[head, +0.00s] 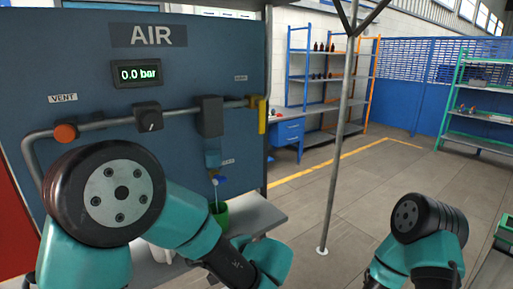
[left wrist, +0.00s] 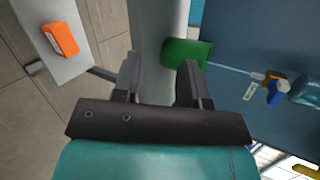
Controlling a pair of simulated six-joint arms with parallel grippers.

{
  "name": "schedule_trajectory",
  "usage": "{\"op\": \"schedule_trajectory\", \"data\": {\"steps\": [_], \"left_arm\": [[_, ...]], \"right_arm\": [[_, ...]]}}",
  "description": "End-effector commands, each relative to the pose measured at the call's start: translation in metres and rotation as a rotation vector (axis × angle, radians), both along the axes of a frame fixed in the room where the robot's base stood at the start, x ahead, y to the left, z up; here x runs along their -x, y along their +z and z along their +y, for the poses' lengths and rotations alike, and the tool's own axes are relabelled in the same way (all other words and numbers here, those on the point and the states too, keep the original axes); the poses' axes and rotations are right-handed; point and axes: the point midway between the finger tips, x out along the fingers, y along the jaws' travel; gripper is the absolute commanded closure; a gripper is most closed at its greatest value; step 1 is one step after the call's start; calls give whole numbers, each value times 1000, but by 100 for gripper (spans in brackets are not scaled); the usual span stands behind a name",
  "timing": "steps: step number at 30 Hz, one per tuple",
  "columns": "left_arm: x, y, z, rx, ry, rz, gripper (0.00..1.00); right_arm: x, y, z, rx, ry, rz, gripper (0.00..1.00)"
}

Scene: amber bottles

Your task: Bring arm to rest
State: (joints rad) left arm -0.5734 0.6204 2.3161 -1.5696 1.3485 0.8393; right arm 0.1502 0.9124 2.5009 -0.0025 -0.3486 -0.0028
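My left arm comes in from the left in the head view, in front of the blue AIR panel (head: 85,95). Its gripper fingers cannot be made out there. In the left wrist view my left gripper (left wrist: 160,68) has its two fingers apart with nothing between them. A green container (left wrist: 194,52) is just beyond the right-hand finger, which covers part of it. In the head view the green container (head: 220,213) is on the grey bench (head: 262,216), partly hidden by my left arm. My right arm shows at the lower right of the head view; its gripper is out of view.
The panel carries a pipe, an orange knob (head: 66,133), a black dial (head: 148,117) and a pressure display (head: 137,73). A thin post (head: 342,150) stands mid-view. Shelves (head: 330,75) with small dark bottles are far back. An orange object (left wrist: 61,39) shows in the wrist view.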

Motion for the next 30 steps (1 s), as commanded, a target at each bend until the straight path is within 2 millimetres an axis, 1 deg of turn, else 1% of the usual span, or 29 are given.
{"op": "schedule_trajectory", "data": {"steps": [1,4,5,6,8,9,12,16,18,20,23,25,27,30], "left_arm": [[5,-28,16,36,39,101,61],[23,-80,40,135,116,295,61],[31,-95,46,172,141,351,61],[41,-115,54,224,175,425,61],[57,-143,64,311,227,524,61],[69,-160,69,374,262,583,61],[97,-197,77,540,353,700,61],[127,-235,81,771,471,785,61],[141,-252,82,897,537,797,61],[150,-265,83,1002,593,789,61],[161,-285,87,1164,688,735,61],[165,-297,92,1263,753,669,61],[169,-309,100,1345,818,586,61],[173,-323,115,1423,899,454,61]], "right_arm": [[0,0,0,0,0,0,100],[0,0,0,0,0,0,100],[0,0,0,0,0,0,100],[0,0,0,0,0,0,100],[0,0,0,0,0,0,100],[0,0,0,0,0,0,100],[0,0,0,0,0,0,100],[0,0,0,0,0,0,100],[0,0,0,0,0,0,100],[0,0,0,0,0,0,100],[0,0,0,0,0,0,100],[0,0,0,0,0,0,100],[0,0,0,0,0,0,100],[0,0,0,0,0,0,100]]}}
